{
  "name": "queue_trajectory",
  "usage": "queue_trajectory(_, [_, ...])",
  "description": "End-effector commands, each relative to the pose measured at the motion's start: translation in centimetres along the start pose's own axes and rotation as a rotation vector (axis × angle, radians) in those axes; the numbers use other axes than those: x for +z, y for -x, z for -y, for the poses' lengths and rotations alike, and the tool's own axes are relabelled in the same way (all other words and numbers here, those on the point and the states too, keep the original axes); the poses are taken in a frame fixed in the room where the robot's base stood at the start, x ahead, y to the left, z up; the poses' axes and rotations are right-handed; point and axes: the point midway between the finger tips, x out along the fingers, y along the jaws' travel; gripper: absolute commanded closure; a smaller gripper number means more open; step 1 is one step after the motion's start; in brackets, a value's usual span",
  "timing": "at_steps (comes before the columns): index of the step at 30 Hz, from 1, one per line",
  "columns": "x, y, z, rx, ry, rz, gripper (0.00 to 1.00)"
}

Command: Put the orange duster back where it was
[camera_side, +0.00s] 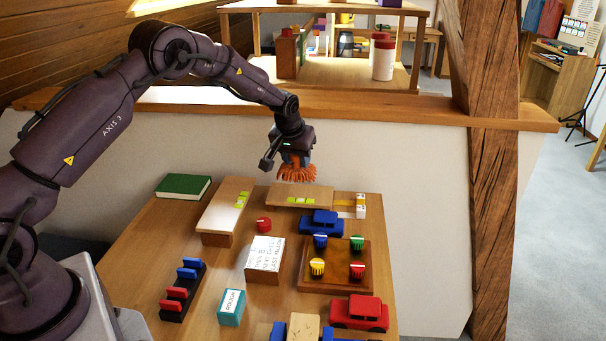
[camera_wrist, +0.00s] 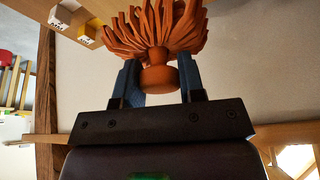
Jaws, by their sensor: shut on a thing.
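The orange duster (camera_side: 297,173) has a shaggy orange head and hangs in my gripper (camera_side: 294,158), above the back of the table. In the wrist view the duster (camera_wrist: 157,30) shows its bristles and a rounded orange knob, with the two blue fingers of my gripper (camera_wrist: 158,80) closed on either side of it. In the side view the duster is just above the back edge of a flat wooden box (camera_side: 300,196) with green labels; I cannot tell whether they touch.
The table (camera_side: 140,255) holds a green book (camera_side: 183,186), a long wooden box (camera_side: 226,205), a blue car (camera_side: 321,223), a red car (camera_side: 359,313), a knob board (camera_side: 312,279) and a switch strip (camera_side: 182,290). A wooden ledge (camera_side: 400,109) and timber post (camera_side: 492,170) stand behind.

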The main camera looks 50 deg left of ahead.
Motion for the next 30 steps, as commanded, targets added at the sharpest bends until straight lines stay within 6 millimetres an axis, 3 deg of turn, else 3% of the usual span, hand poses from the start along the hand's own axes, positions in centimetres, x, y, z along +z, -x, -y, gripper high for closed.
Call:
queue_trajectory(3, [-0.6, -2.1, -0.3, 0.000, 0.001, -0.001, 0.86])
queue_trajectory(12, [-1.2, -4.0, -0.6, 0.001, 0.001, -0.003, 0.86])
queue_trajectory(18, [-0.1, -6.5, -0.6, 0.001, 0.001, -0.002, 0.86])
queue_trajectory(29, [0.1, -6.8, -0.6, 0.001, 0.000, -0.003, 0.86])
queue_trajectory(30, [0.1, -6.8, -0.6, 0.001, 0.000, -0.003, 0.57])
